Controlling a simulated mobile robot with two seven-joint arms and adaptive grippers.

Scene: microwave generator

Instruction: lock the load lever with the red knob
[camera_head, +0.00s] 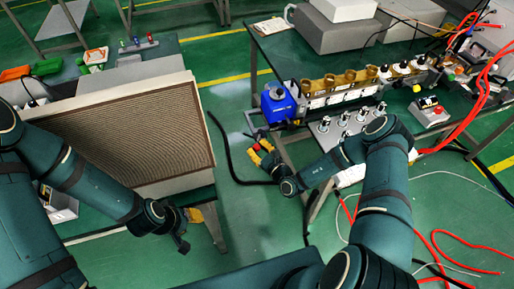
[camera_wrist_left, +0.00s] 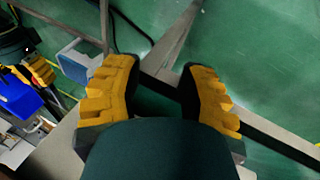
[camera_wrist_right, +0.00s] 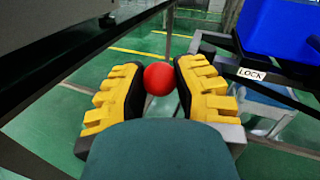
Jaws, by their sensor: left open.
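The red knob (camera_wrist_right: 158,79) shows in the right wrist view, between the two yellow-padded fingers of my right gripper (camera_wrist_right: 160,85). The lever's shaft is hidden. A white LOCK label (camera_wrist_right: 251,74) is on a dark bar to the right of the gripper. In the head view my right gripper (camera_head: 260,156) is below the blue box (camera_head: 277,103) at the bench's left end. My left gripper (camera_wrist_left: 160,88) is open and empty; in the head view it is beside the left table, away from the knob.
The generator bench carries a row of brass-coloured parts (camera_head: 350,78). Red cables (camera_head: 478,100) hang at the right and run over the floor. A large framed panel (camera_head: 130,130) stands on the left table. Green floor (camera_head: 235,210) lies open between the tables.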

